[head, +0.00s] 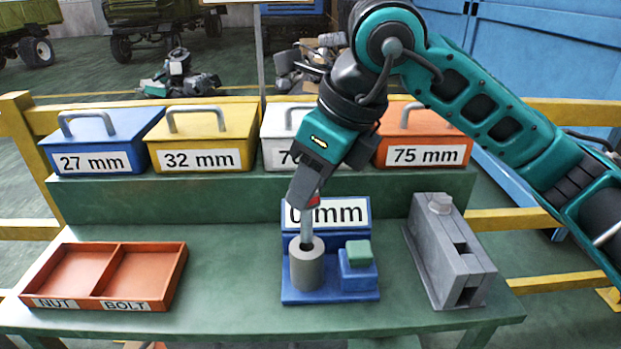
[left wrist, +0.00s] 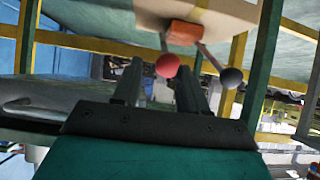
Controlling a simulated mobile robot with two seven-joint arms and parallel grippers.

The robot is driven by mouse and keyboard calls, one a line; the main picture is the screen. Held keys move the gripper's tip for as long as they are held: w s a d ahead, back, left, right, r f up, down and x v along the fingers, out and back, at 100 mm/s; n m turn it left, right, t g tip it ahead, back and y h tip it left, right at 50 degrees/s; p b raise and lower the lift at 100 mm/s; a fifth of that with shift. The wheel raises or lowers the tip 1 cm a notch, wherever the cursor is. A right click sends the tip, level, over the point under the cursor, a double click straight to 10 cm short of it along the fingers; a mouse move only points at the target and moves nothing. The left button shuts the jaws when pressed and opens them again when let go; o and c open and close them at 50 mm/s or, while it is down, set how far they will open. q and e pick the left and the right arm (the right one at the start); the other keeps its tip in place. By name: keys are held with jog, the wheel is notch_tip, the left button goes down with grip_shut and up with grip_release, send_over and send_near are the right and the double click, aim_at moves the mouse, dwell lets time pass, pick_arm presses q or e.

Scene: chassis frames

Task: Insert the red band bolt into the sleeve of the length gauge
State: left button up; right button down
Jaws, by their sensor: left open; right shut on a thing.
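The length gauge has a blue base (head: 330,297), a grey cylindrical sleeve (head: 307,272) and a display (head: 348,213) whose reading is partly covered. My right gripper (head: 306,202) is shut on the red band bolt (head: 306,232), with a bit of red showing at the fingers. The bolt points down over the sleeve, its lower end at the sleeve's top opening. I cannot tell whether the tip is inside. My left gripper (left wrist: 160,88) is open in the left wrist view, with nothing seen between its fingers; it is not clearly seen in the head view.
An orange tray (head: 110,275) marked NUT and BOLT lies at the left. A grey block fixture (head: 448,255) stands right of the gauge. Labelled boxes, such as the 32 mm box (head: 205,140), line the rear shelf. The left wrist view shows a red ball lever (left wrist: 167,66).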

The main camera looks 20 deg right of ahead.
aim_at(306, 216)
jog(key=shift+b, duration=0.4)
dwell(0.6)
dwell(0.4)
dwell(0.9)
jog(key=shift+f+b, duration=0.2)
jog(key=shift+b, duration=0.15)
jog(key=shift+f, duration=0.15)
jog(key=shift+f, duration=0.2)
jog(key=shift+f+b, duration=0.3)
jog(key=shift+b, duration=0.25)
jog(key=shift+f+b, duration=0.7)
jog(key=shift+f, duration=0.05)
